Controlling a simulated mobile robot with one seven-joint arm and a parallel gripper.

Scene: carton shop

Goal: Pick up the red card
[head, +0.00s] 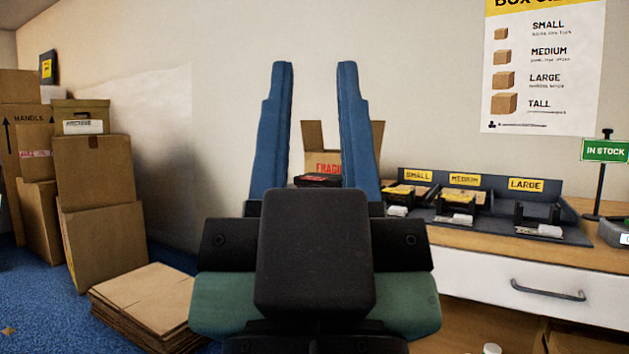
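My gripper (315,70) is in the middle of the head view, its two blue fingers spread apart with nothing between them. Beyond the fingers, a small dark item (317,181) with red on its top lies on the counter. I cannot tell whether this red is the red card, and the fingers hide part of the area around it. No other clear red card shows. The gripper is apart from the counter items.
An open carton (312,138) with a red label stands behind the dark item. A card rack (480,183) marked small, medium and large sits on the wooden counter (455,238). Stacked cartons (95,170) and flat cardboard (145,300) are at the left. A green sign (605,151) stands right.

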